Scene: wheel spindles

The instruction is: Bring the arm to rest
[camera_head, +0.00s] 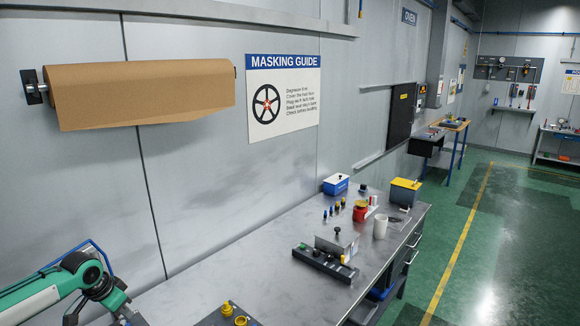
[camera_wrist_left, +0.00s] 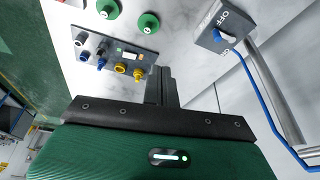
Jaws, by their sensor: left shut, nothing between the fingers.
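My left arm comes in at the lower left of the head view, green and black, with its end cut off by the bottom edge. In the left wrist view my left gripper (camera_wrist_left: 160,74) shows dark fingers closed together with nothing between them. It is over the pale worktop, beside a dark plate (camera_wrist_left: 147,57) with blue, dark and yellow plugs. I cannot tell how high the fingers are. My right gripper is in neither view.
The grey workbench (camera_head: 200,285) holds a dark rack (camera_head: 322,264), red pot (camera_head: 360,213), white cup (camera_head: 380,227), blue box (camera_head: 336,184) and yellow-topped box (camera_head: 404,190). A brown paper roll (camera_head: 145,90) hangs on the wall. The wrist view shows a switch box (camera_wrist_left: 222,30) with a blue cable.

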